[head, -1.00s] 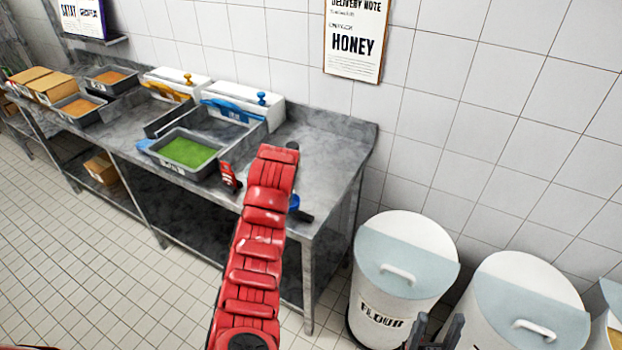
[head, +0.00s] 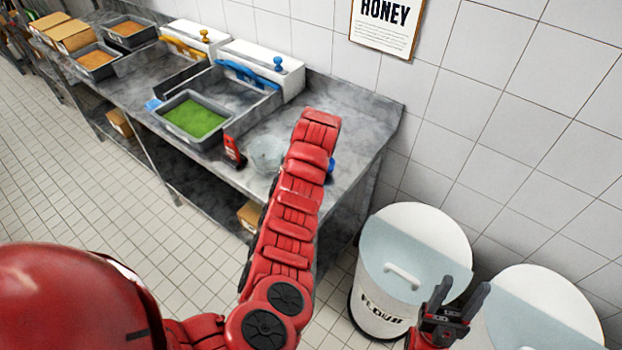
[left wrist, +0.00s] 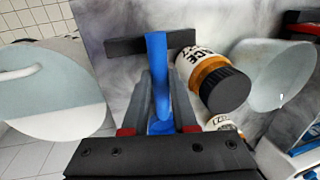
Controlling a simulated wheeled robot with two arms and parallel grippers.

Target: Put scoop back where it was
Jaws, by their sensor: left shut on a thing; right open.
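The scoop's bowl cannot be made out. In the head view a bit of blue (head: 331,168) shows beside my left arm, which hides the gripper, above the right end of the steel counter (head: 355,115). My right gripper (head: 463,288) is open and empty in front of the bins.
A jar with a black lid (left wrist: 227,88) is close right of the left gripper. A glass bowl (head: 266,154) stands on the counter near a red object (head: 233,151) and a tray of green food (head: 195,117). A flour bin (head: 375,285) stands right of the counter.

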